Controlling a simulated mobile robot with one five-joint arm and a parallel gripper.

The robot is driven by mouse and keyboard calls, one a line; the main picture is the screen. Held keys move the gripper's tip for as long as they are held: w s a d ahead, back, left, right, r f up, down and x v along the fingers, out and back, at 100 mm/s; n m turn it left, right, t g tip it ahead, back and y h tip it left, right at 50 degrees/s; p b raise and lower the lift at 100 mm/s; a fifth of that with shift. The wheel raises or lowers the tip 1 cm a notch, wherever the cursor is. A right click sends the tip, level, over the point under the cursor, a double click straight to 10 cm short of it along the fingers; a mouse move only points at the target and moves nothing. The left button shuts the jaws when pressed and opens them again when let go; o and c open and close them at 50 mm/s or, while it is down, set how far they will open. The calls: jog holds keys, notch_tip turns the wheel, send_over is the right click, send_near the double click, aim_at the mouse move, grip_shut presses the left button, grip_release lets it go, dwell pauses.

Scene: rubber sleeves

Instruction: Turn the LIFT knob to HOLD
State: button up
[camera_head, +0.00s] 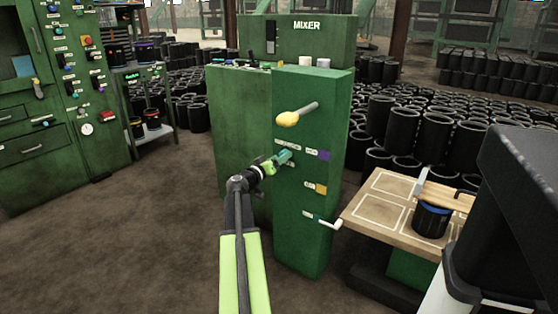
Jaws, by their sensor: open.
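A green cabinet marked MIXER (316,215) stands in the middle of the view. My arm reaches up from the bottom to the front of this cabinet. My gripper (284,157) is at the panel, below the lever with the yellow end. Small white labels lie around the gripper, too small to read surely. The LIFT knob cannot be made out; my gripper covers that part of the panel. I cannot tell whether the fingers touch anything or where the knob points.
A lever with a yellow end (289,119) sticks out above my gripper. A white-ended handle (329,224) sticks out lower down. A wooden table (367,211) stands at right. Floor at left is clear.

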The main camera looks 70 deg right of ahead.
jog(key=shift+s+d, duration=0.1)
jog(key=shift+d, duration=0.25)
grip_shut()
jog(key=shift+r, duration=0.1)
dwell(0.3)
